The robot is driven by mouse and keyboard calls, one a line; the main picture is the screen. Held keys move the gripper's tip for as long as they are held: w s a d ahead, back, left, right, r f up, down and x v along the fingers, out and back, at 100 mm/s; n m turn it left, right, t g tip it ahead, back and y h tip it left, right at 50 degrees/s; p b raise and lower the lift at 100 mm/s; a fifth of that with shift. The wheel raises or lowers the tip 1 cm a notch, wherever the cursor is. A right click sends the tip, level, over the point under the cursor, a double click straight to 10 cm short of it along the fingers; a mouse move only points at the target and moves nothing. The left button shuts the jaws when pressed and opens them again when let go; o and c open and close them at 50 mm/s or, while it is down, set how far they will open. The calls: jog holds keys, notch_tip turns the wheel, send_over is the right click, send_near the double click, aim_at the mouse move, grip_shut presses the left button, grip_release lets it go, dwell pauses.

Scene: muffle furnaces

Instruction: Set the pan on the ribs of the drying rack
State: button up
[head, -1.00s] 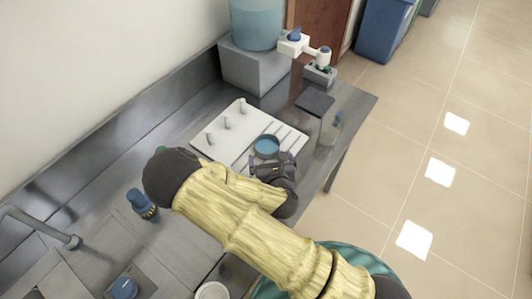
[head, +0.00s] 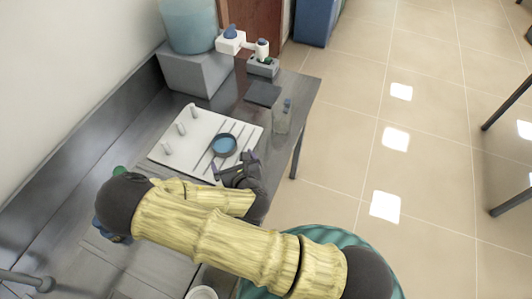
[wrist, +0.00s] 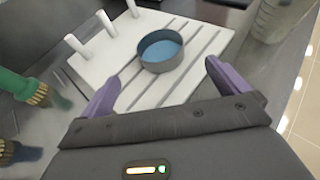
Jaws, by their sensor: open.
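The pan (head: 223,145) is a small round dark dish with a blue inside. It rests on the ribbed part of the white drying rack (head: 172,130), and it also shows upright in the wrist view (wrist: 161,51). The rack (wrist: 103,66) has several upright pegs along its left side and raised ribs on the right. My gripper (head: 236,170) is just in front of the pan, with its purple fingers spread. In the wrist view the fingers of my gripper (wrist: 161,83) stand apart with nothing between them, and the pan lies beyond the tips.
A clear bottle (head: 282,116) stands right of the rack near the counter edge. A dark flat plate (head: 263,93) lies behind it. A grey box (head: 194,71) bears a blue container.

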jog(key=shift+w+d+m+h, duration=0.15)
jog(key=shift+d+m+h, duration=0.2)
jog(key=shift+m, duration=0.15)
jog(key=d+m+g+h, duration=0.1)
jog(key=d+m, duration=0.1)
jog(key=m, duration=0.2)
jog(key=d+m+h, duration=0.1)
jog(key=d+m, duration=0.2)
jog(key=m, duration=0.1)
jog(key=w+d+m+g+h, duration=0.1)
jog(key=d+m, duration=0.1)
jog(key=m, duration=0.2)
jog(key=shift+w+d+r+g+h, duration=0.1)
jog(key=shift+d+r+g+h, duration=0.15)
jog(key=shift+d+g+h, duration=0.1)
jog(key=s+d+r+m+g, duration=0.3)
jog(key=s+d+r+m, duration=0.3)
jog(key=m, duration=0.7)
jog(key=s+d+r+m+g, duration=0.4)
jog(key=d+r+m, duration=0.4)
jog(key=r+m, duration=0.3)
jog(key=s+m, duration=0.1)
jog(key=m, duration=0.2)
jog(key=shift+s+d, duration=0.25)
jog(key=shift+s, duration=0.15)
